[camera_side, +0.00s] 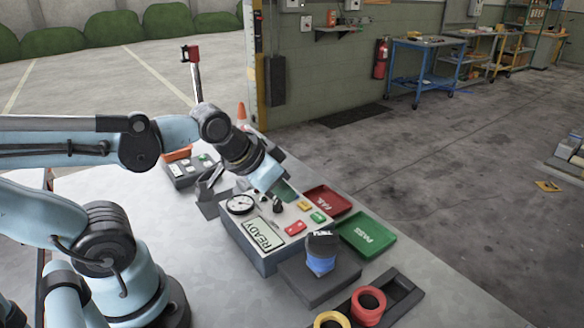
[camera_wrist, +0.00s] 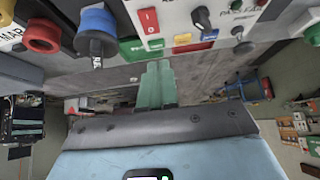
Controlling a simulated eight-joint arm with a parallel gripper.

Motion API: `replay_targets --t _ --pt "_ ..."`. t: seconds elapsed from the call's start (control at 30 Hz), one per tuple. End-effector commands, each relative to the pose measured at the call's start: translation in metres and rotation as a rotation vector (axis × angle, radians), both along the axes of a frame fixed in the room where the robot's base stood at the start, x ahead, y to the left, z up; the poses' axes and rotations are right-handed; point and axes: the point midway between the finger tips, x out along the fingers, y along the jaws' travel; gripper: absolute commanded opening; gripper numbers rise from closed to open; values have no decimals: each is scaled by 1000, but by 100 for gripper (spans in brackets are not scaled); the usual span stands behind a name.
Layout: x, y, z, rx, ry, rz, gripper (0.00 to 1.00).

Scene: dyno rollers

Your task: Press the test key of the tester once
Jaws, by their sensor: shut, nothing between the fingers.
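The tester (camera_side: 262,258) is a grey box on the table with a display (camera_side: 265,233) reading READY. Its top carries a round gauge (camera_side: 240,204), a red key (camera_side: 295,228), a green key (camera_side: 318,216) and a yellow key (camera_side: 304,206). I cannot read which one is the test key. My gripper (camera_side: 289,194) is shut and empty, its green fingers tilted down over the far part of the panel. In the wrist view the fingers (camera_wrist: 159,70) are together; a red switch (camera_wrist: 148,20) and a green part (camera_wrist: 132,48) lie beyond them. Contact with the panel cannot be told.
A blue roller (camera_side: 320,262) with a black top stands on a dark block (camera_side: 318,287) before the tester. A red FAIL tray (camera_side: 340,196) and green PASS tray (camera_side: 355,247) lie to the right. A black rack (camera_side: 402,297) holds red and yellow rollers.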

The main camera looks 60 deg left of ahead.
Motion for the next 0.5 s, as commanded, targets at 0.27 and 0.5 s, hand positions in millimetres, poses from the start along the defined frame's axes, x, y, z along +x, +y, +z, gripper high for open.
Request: replay_targets --t 0.27,0.5 --pt "1 0 0 5 -2 -6 0" --pt "30 -2 15 200 -61 -202 0"
